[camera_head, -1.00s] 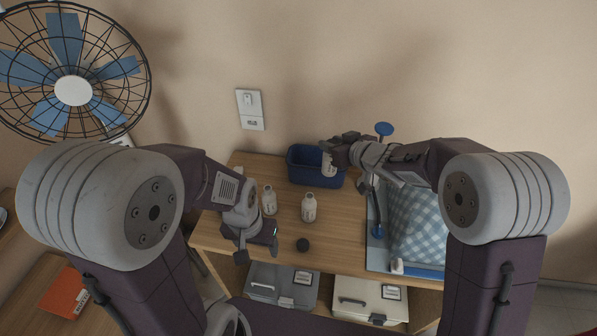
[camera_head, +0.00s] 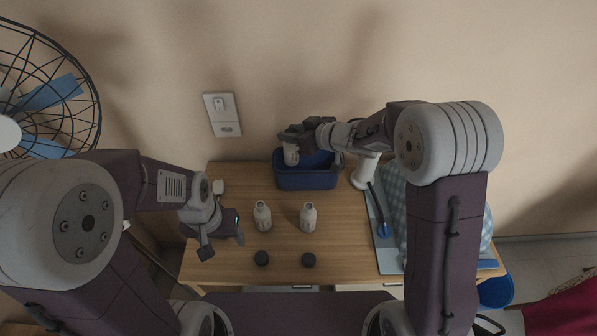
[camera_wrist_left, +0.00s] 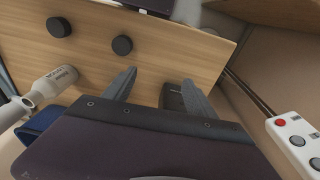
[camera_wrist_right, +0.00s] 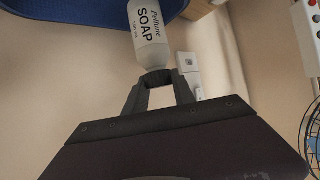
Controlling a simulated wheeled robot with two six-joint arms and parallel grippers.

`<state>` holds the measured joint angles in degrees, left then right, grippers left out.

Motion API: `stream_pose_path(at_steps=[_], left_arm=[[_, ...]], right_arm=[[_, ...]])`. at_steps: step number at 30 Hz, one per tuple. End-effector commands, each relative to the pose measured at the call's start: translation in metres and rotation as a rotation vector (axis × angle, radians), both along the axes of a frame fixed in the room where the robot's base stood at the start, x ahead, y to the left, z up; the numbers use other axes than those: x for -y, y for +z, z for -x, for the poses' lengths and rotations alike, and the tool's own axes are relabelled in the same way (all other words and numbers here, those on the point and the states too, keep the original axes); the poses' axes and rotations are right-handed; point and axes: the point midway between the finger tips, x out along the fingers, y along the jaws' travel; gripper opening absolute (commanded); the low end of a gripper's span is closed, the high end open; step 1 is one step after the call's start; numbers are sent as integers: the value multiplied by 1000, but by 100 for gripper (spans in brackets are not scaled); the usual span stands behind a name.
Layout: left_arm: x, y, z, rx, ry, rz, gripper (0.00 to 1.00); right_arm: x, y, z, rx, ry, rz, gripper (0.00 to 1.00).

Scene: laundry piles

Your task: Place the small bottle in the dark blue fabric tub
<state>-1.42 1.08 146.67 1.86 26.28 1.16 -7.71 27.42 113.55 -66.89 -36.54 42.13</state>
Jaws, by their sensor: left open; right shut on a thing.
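My right gripper (camera_head: 290,138) is shut on a small white soap bottle (camera_head: 291,156), held near upright at the left part of the dark blue fabric tub (camera_head: 308,182). The bottle (camera_wrist_right: 148,38) shows its SOAP label in the right wrist view, with the tub (camera_wrist_right: 70,12) beside and behind it. I cannot tell whether its base is below the rim. Two similar white bottles (camera_head: 262,217) (camera_head: 308,218) stand on the table in front of the tub. My left gripper (camera_head: 222,240) is open and empty over the table's left side; its spread fingers show in the left wrist view (camera_wrist_left: 159,85).
Two round black objects (camera_head: 262,258) (camera_head: 308,260) lie near the wooden table's (camera_head: 345,240) front edge. A wall socket (camera_head: 222,114) is behind; a fan (camera_head: 45,100) is far left.

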Motion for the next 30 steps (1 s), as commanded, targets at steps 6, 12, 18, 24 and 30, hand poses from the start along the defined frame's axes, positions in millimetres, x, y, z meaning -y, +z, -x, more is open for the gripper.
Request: stream_pose_path(at_steps=[6,12,18,24,30], left_arm=[[0,-22,0,0,0,0,65],[0,-23,0,0,0,0,65],[0,-36,0,0,0,0,65],[0,-34,0,0,0,0,65],[0,-36,0,0,0,0,65]], right_arm=[[0,-47,0,-3,0,0,0],[0,-53,0,-2,0,1,0],[0,-86,0,-3,-1,1,0],[0,-84,0,0,-1,0,0],[0,-88,0,0,-1,1,39]])
